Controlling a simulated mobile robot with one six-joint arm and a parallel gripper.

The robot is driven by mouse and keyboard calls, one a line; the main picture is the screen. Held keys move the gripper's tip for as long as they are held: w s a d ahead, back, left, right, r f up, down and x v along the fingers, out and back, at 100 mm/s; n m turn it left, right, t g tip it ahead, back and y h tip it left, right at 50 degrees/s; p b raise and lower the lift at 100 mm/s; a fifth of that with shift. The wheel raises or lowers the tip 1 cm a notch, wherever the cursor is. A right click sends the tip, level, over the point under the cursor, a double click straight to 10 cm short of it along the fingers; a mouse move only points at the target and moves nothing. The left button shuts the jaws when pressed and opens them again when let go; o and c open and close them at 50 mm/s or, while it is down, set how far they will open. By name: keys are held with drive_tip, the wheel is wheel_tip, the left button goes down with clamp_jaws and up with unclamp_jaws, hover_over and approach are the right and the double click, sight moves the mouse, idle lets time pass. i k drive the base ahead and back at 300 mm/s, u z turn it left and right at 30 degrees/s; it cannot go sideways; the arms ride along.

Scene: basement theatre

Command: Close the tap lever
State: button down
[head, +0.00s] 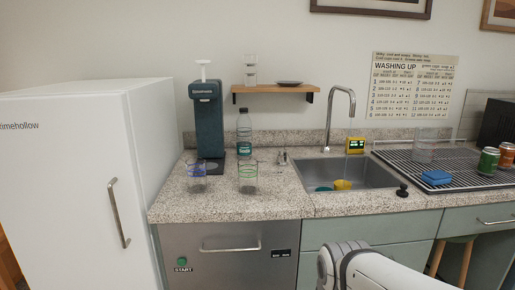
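The tap (341,92) is a tall chrome gooseneck at the back edge of the sink, its spout curving over the basin to the right. Its lever is too small to make out clearly at this distance, so I cannot tell its position. A faint pale streak shows below the spout; I cannot tell if it is running water. The steel sink (310,172) holds a yellow cup (343,185) and a teal item (323,189). A white part of my arm shows at the bottom, in front of the cabinets. My gripper is out of view.
Glasses (248,178), a bottle (244,134) and a dark dispenser (207,122) stand left of the sink. A small black knob-like item (402,190) sits at its front right. A drying rack (455,160) holds a blue sponge (436,177) and cans (488,160).

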sight(282, 152)
drive_tip(key=i, duration=0.9)
